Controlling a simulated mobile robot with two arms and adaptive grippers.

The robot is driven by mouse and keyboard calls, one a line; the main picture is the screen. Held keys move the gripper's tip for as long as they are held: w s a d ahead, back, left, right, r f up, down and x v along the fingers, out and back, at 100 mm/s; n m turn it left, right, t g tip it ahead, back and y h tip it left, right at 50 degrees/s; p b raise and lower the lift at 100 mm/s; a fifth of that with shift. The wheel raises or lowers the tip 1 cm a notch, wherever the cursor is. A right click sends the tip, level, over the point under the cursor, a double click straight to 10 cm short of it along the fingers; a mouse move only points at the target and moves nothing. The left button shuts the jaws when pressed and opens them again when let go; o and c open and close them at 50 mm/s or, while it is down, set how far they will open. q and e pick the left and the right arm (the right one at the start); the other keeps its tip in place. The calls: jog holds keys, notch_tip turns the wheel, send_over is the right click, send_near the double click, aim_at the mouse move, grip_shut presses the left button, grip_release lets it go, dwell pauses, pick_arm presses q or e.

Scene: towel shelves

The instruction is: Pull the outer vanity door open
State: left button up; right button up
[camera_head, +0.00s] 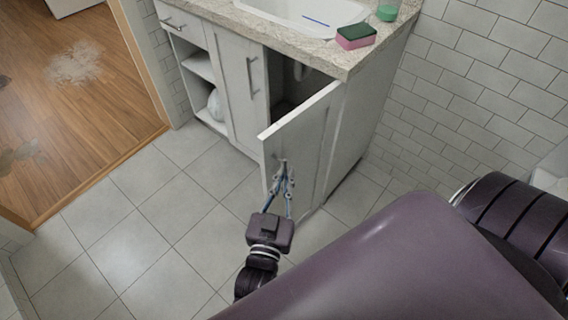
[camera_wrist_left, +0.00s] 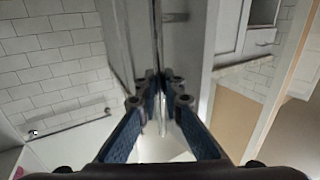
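The outer vanity door (camera_head: 305,150) is a white panel at the right end of the vanity cabinet (camera_head: 232,85). It stands partly open, swung out from the cabinet, with a dark gap behind it. My left gripper (camera_head: 281,170) is at the door's handle, near the free edge, with its fingers nearly together around it. In the left wrist view the fingertips (camera_wrist_left: 160,84) close in on a thin upright bar in front of the pale door. The handle is mostly hidden by the fingers. My right gripper is not in view.
The speckled countertop (camera_head: 290,45) holds a sink (camera_head: 300,12), a green and pink sponge (camera_head: 356,36) and a green container (camera_head: 388,10). A second door (camera_head: 238,95) is shut, beside open shelves (camera_head: 200,68). The tiled floor (camera_head: 150,225) to the left is clear.

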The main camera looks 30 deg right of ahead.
pick_arm(q)
jog(key=o, duration=0.5)
jog(key=v, duration=1.2)
